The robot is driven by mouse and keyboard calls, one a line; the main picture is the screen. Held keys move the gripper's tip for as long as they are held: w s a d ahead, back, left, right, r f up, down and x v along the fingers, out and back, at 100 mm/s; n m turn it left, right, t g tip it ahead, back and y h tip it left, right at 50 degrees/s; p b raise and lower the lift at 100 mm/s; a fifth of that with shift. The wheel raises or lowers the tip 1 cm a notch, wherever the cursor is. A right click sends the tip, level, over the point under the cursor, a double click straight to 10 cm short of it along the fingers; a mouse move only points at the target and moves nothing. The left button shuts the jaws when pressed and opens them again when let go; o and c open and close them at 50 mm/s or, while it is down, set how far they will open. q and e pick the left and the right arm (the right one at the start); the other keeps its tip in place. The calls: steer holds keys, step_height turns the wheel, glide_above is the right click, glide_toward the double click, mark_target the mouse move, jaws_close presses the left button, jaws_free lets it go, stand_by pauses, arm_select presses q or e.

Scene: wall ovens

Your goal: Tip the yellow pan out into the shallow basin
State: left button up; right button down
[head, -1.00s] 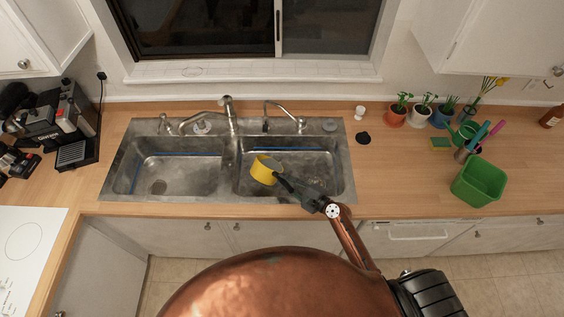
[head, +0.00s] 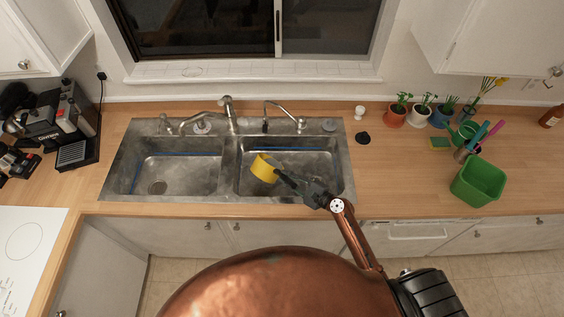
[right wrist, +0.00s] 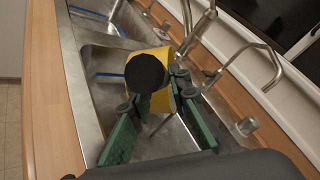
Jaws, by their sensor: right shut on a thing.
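The yellow pan (head: 263,168) is a small yellow vessel held over the right-hand sink basin (head: 322,183). It looks tipped on its side, and I cannot see any contents in it. My right gripper (head: 283,175) is shut on the pan's dark handle. In the right wrist view the yellow pan (right wrist: 162,103) shows behind a black round part, between the green fingers of the right gripper (right wrist: 160,100). The left-hand basin (head: 188,173) is empty apart from its drain. I cannot tell for sure which basin is shallower. My left gripper is not in view.
Two faucets (head: 231,118) stand behind the basins, with a metal divider (head: 231,165) between them. A coffee machine (head: 75,120) stands at the left.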

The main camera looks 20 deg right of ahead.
steer(key=shift+w+d+r+m, duration=0.35)
steer(key=shift+d+r+m, duration=0.1)
steer(key=shift+d+m, duration=0.15)
steer(key=shift+w+d+r+m, duration=0.3)
steer(key=shift+d+r+m, duration=0.15)
steer(key=shift+d+m, duration=0.1)
stand_by(0.9)
steer(key=shift+w+d+r+m+y, duration=0.35)
steer(key=shift+w+d+m+y, duration=0.15)
steer(key=shift+d+m, duration=0.25)
stand_by(0.6)
steer(key=shift+w+d, duration=0.1)
steer(key=shift+d, duration=0.15)
steer(key=shift+w+d, duration=0.15)
steer(key=shift+d, duration=0.05)
steer(key=shift+w+d+r+m+b, duration=0.15)
steer(key=shift+w+d+m+b, duration=0.15)
steer(key=shift+d+m, duration=0.2)
steer(key=shift+w+d, duration=0.1)
steer(key=shift+d, duration=0.15)
steer(key=shift+w+d+m, duration=0.1)
steer(key=shift+m, duration=0.2)
steer(key=shift+w+d+r+m+y, duration=0.1)
steer(key=shift+w+d+m+y, duration=0.1)
steer(key=shift+w+d+m, duration=0.25)
steer(key=shift+w+d+m+y, duration=0.2)
steer(key=shift+d+m, duration=0.35)
steer(key=shift+d, duration=0.15)
stand_by(0.5)
